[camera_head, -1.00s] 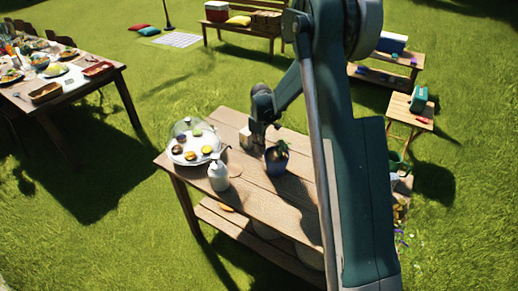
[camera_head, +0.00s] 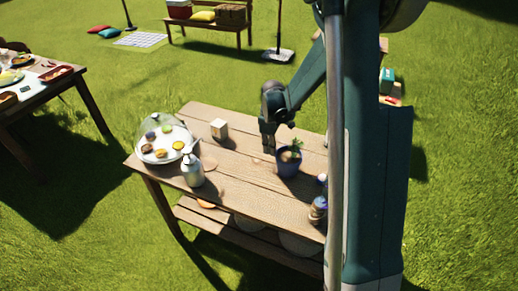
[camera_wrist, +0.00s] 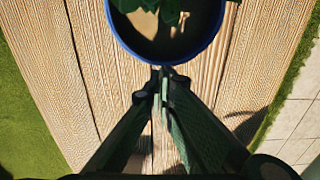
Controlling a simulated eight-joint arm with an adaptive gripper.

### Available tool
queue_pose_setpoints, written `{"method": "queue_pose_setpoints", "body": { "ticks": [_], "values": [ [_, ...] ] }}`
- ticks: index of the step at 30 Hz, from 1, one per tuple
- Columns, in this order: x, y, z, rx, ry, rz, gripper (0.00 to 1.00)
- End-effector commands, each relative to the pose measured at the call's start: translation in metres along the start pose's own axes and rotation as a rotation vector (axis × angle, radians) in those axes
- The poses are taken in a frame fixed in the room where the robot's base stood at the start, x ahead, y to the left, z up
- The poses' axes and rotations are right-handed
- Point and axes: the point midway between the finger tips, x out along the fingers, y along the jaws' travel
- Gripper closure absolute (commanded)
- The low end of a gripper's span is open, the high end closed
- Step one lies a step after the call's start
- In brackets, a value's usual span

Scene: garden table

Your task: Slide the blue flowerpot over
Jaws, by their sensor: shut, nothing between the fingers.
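The blue flowerpot (camera_head: 289,165), with dark soil and a green plant, stands upright on the wooden table (camera_head: 245,190). In the wrist view its blue rim (camera_wrist: 170,62) fills the top centre. My gripper (camera_head: 268,148) is shut and empty, pointing down just left of the pot in the head view. In the wrist view the closed fingertips (camera_wrist: 160,76) meet the near edge of the pot's rim; I cannot tell whether they touch it.
A pale cube (camera_head: 219,129), a glass-domed tray of small cakes (camera_head: 165,140) and a white pump bottle (camera_head: 193,170) stand left of the pot. A dark jar (camera_head: 318,210) and a small white-and-blue bottle (camera_head: 322,180) stand near its right. Bare planks lie between cube and gripper.

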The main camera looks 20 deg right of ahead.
Motion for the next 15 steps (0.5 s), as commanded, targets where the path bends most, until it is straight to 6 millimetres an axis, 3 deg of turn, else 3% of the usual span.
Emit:
{"method": "queue_pose_setpoints", "body": {
  "ticks": [4, 15],
  "values": [
    [0.0005, -0.0002, 0.0131, 0.0, 0.0, 0.0, 1.0],
    [0.0, -0.0002, 0.0141, 0.0, 0.0, 0.0, 1.0]
  ]
}}
